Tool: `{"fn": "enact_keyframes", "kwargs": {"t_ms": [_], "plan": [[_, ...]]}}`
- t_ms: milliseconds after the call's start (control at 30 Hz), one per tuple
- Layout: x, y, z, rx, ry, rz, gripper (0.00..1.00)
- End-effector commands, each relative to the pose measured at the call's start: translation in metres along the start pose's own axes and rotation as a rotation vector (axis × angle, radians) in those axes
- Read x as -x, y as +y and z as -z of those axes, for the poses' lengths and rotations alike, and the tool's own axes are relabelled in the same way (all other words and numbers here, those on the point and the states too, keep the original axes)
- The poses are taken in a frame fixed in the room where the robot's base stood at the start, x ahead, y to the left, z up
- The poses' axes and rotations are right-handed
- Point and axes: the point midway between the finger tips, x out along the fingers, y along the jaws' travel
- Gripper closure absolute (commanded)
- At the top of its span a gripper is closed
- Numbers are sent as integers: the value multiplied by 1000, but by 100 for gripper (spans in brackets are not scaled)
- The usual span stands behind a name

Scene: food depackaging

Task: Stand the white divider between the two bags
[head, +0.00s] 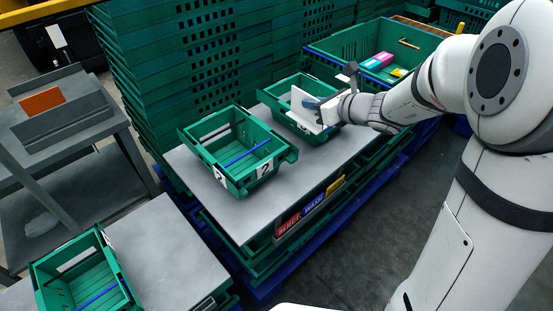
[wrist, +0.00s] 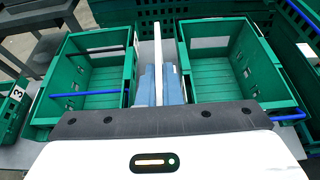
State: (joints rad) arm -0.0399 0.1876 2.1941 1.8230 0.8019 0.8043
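My gripper (head: 318,108) is shut on the white divider (head: 303,106), an upright thin panel. In the wrist view the divider (wrist: 158,62) shows edge-on between the blue-grey fingers (wrist: 160,86). I make out no bags in either view.
A green crate (head: 233,188) marked 2 stands on the grey tabletop (head: 300,165); another (head: 48,290) is at lower left. Stacked green crates (head: 165,70) rise behind. A large green crate (head: 335,62) holds coloured packs at the back. An orange block (head: 42,101) lies on a grey stand.

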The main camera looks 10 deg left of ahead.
Motion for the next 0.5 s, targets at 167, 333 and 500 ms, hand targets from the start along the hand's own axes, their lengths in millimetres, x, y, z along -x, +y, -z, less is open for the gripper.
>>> {"fn": "enact_keyframes", "kwargs": {"t_ms": [167, 333, 500], "plan": [[-13, 6, 43, 1, 3, -10, 100], [-19, 7, 60, 1, 3, -13, 100], [-32, 8, 90, -1, 6, -13, 100]]}}
